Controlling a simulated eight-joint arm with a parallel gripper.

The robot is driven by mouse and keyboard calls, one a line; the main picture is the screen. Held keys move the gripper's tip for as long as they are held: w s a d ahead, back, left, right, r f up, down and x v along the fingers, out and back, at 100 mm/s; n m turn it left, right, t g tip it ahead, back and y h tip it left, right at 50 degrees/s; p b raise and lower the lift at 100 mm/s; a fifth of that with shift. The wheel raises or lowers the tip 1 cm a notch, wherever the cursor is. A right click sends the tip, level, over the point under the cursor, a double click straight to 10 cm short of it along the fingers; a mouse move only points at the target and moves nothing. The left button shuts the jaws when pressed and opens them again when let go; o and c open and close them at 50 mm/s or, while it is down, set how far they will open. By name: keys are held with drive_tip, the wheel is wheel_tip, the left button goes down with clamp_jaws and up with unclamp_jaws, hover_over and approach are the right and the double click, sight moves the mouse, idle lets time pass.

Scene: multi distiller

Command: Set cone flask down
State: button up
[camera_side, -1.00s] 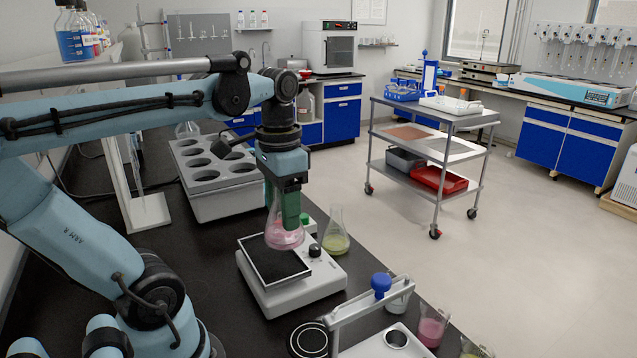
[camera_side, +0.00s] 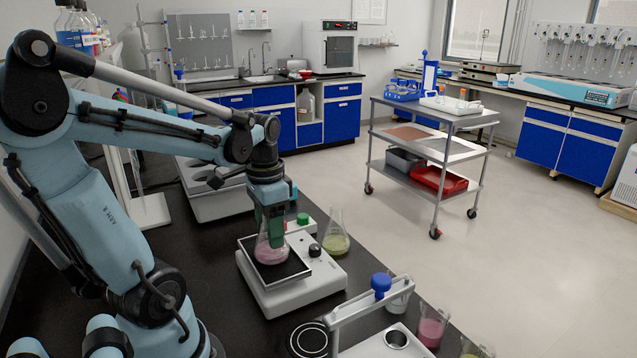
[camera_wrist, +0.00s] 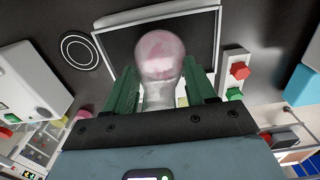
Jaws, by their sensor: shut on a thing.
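A clear cone flask (camera_side: 270,249) with pink liquid is upright over the black top plate of a white hotplate-like device (camera_side: 290,289). Its base looks at or just above the plate; I cannot tell whether it touches. My gripper (camera_side: 275,232) points down and is shut on the flask. In the wrist view the pink flask (camera_wrist: 160,58) sits between the two green fingers of my gripper (camera_wrist: 161,85), over the black plate (camera_wrist: 122,45). The flask's neck is partly hidden by the fingers.
A flask with yellow-green liquid (camera_side: 336,240) stands just behind the device. A stand with a blue knob (camera_side: 381,284) and a beaker of pink liquid (camera_side: 431,328) are at the front right. A grey rack with round holes (camera_side: 208,205) is behind left.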

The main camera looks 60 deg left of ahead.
drive_tip(key=shift+f, duration=0.1)
drive_tip(key=o, duration=1.2)
wheel_tip(320, 180, up, 12)
drive_tip(key=w+d+f+t, duration=0.2)
drive_tip(key=d+f, duration=0.1)
drive_tip(key=d, duration=0.2)
drive_tip(key=w+d+f+t, duration=0.2)
drive_tip(key=d+f, duration=0.1)
drive_tip(key=d, duration=0.1)
drive_tip(key=w+d+f+t, duration=0.2)
drive_tip(key=d+f+t, duration=0.1)
drive_tip(key=d, duration=0.2)
drive_tip(key=shift+w+d+f, duration=0.25)
drive_tip(key=shift+d+f, duration=0.05)
